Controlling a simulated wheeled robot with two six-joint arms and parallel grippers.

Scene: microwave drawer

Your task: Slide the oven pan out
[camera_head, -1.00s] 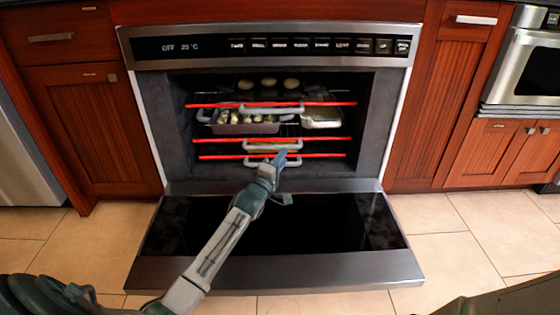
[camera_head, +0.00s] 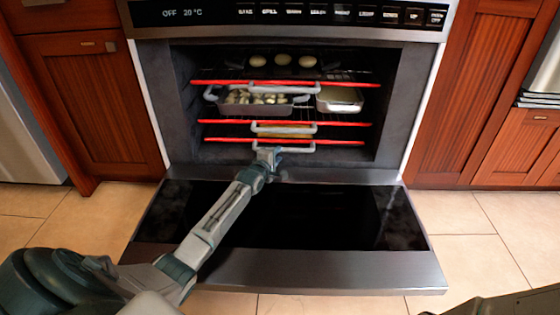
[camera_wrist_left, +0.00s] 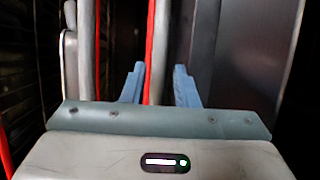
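The oven (camera_head: 150,100) stands open with its door (camera_head: 290,265) folded down. Inside, grey pan handles show at the red-edged racks: one high up (camera_head: 268,87), a middle one (camera_head: 283,127) and a lowest one (camera_head: 300,148). The pan behind the lowest handle is mostly hidden. My left gripper (camera_head: 268,153) is at the left part of the lowest handle, above the door. In the left wrist view, its blue fingers (camera_wrist_left: 160,85) are open, with a grey handle bar (camera_wrist_left: 162,45) and a red rack edge lying between them. Contact cannot be told. My right gripper is not in view.
On the upper rack are a grey tray of pale round food (camera_head: 258,105) and a light rectangular dish (camera_head: 340,99). Several round items sit behind them. Wooden cabinets (camera_head: 90,115) flank the oven. The right part of the door is clear.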

